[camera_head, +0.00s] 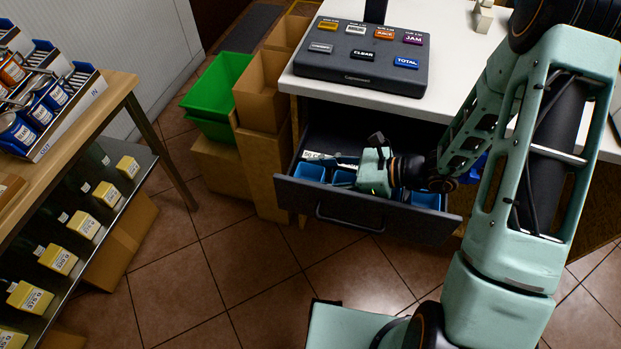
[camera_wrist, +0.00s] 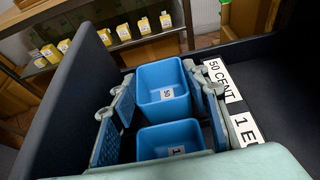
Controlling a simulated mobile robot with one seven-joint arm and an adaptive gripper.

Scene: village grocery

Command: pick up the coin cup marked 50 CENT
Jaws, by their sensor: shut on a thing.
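The coin cup marked 50 (camera_wrist: 165,93) is a blue open-topped square cup with a white label, between my fingertips in the wrist view. A second blue cup marked 1 (camera_wrist: 168,141) sits nearer to my palm, also between the fingers. My gripper (camera_head: 335,163) reaches level along the open drawer (camera_head: 350,207) in the head view and is shut on the 50 CENT cup. One finger is on each side of it. Blue cups also show in the head view, partly hidden by my gripper. I cannot tell whether the held cup is clear of the drawer floor.
A label strip (camera_wrist: 216,74) reading 50 CENT and 1 E runs beside the cups. The drawer's dark walls stand close around my gripper. Above is a white counter (camera_head: 459,62) with a till keypad (camera_head: 361,68). Green crates (camera_head: 215,90) and tan boxes (camera_head: 262,95) stand left.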

